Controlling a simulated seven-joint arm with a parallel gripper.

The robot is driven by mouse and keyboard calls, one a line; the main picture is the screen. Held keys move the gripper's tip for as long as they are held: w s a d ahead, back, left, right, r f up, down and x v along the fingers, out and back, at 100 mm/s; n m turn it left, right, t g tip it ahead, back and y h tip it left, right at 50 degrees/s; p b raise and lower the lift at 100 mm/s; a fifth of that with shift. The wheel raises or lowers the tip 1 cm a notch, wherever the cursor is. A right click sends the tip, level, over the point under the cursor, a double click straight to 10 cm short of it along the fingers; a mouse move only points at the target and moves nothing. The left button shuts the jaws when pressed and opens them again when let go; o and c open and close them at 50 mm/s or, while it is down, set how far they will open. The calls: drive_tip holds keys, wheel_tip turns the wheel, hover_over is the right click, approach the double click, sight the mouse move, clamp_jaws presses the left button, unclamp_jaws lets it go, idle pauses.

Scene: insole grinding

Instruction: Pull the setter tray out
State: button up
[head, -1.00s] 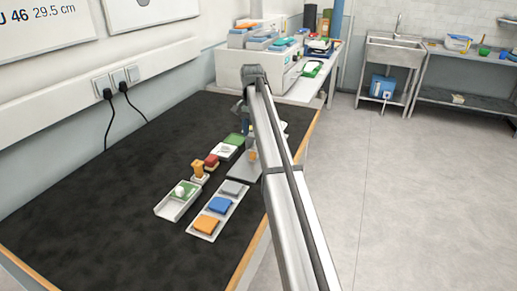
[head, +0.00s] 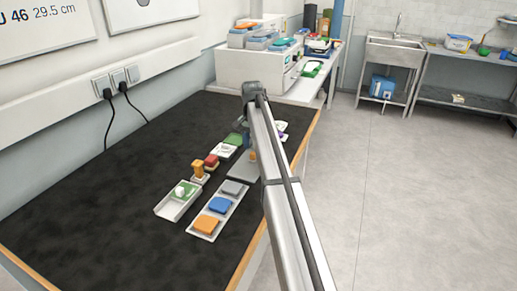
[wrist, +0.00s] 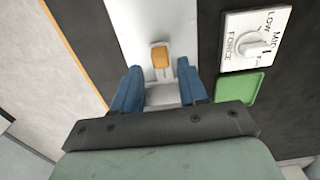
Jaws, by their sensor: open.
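A pale tray-like piece (wrist: 152,18) runs up the wrist view with an orange block (wrist: 160,56) on it. I take it for the setter tray, but no label shows. In the head view a grey plate (head: 241,167) with an orange piece (head: 253,156) lies under my arm, partly hidden. My gripper (wrist: 159,66) is open. Its blue fingers stand on either side of the tray's near part, with the orange block between and just beyond the tips. I cannot tell whether they touch the tray. In the head view the arm hides most of the gripper.
A white FORCE dial panel (wrist: 254,40) and green pad (wrist: 240,88) lie close to the right finger. The dark table's left side is clear.

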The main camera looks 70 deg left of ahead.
sight(253, 153)
drive_tip(key=shift+f, duration=2.6)
idle(0.4)
drive_tip(key=shift+r, duration=0.15)
idle(0.4)
drive_tip(key=c, duration=0.6)
drive_tip(key=shift+s+d, duration=3.15)
drive_tip(key=o, duration=0.6)
drive_tip(key=shift+r, duration=0.15)
